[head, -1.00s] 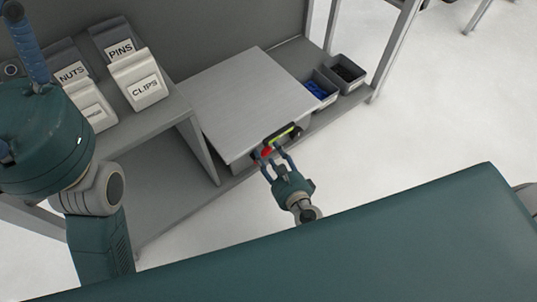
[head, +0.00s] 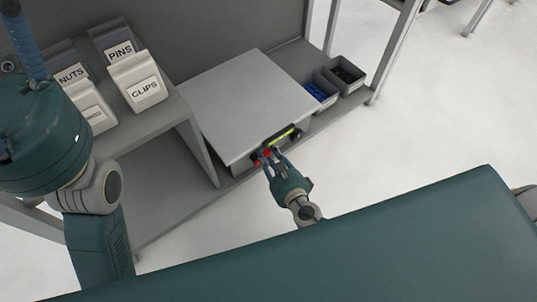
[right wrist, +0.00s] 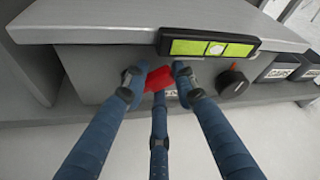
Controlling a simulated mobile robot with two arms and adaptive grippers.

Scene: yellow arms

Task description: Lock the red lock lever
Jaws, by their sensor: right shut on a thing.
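The red lock lever (right wrist: 160,79) is on the front face of a grey box (head: 243,100) on the bench. My right gripper (right wrist: 155,80) is shut on the lever, with fingertips at its left and right sides and a third finger below it. In the head view the right gripper (head: 269,157) reaches the box's front, and only a little red shows between its fingers. A black panel with a lit yellow-green display (right wrist: 211,46) sits just above the lever.
A black round knob (right wrist: 232,83) is right of the lever. Open grey bins, one with blue parts (head: 318,92), stand right of the box. Labelled bins, such as CLIPS (head: 141,88), stand on a raised shelf at left.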

